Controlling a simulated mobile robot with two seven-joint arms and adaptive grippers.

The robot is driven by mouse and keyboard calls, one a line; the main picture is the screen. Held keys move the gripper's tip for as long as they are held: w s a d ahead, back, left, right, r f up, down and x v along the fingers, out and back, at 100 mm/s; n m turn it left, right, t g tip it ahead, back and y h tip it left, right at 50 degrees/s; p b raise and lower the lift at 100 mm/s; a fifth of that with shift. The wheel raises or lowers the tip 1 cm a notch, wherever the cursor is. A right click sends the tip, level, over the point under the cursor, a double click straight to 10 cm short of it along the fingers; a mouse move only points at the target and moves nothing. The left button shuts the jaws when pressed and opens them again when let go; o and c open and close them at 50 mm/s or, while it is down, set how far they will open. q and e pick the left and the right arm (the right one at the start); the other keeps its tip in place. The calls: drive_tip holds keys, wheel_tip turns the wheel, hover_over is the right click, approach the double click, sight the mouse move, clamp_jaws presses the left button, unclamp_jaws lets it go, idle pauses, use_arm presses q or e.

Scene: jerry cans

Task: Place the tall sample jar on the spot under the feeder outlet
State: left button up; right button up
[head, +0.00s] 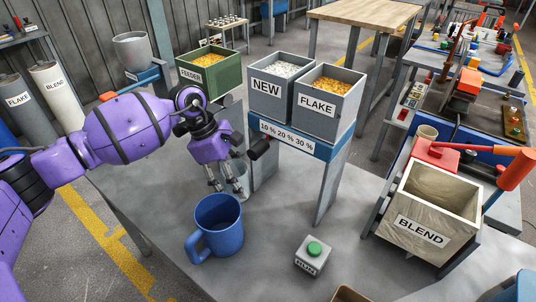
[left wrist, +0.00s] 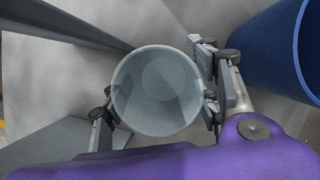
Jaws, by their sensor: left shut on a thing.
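The tall sample jar (head: 237,171) is a grey, see-through cup, partly hidden by my left gripper (head: 228,188) in the head view. In the left wrist view I look down into its round open mouth (left wrist: 157,90); it looks empty. My left gripper (left wrist: 158,108) is shut on the jar, with a finger on each side. The green feeder bin (head: 208,75), labelled FEEDER and holding yellow pieces, stands behind my left wrist. Its outlet and the spot under it are hidden or cannot be made out. My right gripper is not in view.
A blue mug (head: 217,226) stands close in front of the jar; it also shows in the left wrist view (left wrist: 284,45). A stand (head: 328,180) bearing NEW and FLAKE bins is to the right. A green-button box (head: 313,255) and BLEND bin (head: 422,234) are farther right.

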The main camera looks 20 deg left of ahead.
use_arm(q)
drive_tip(key=shift+f, duration=0.1)
drive_tip(key=o, duration=1.3)
drive_tip(key=shift+c, duration=0.2)
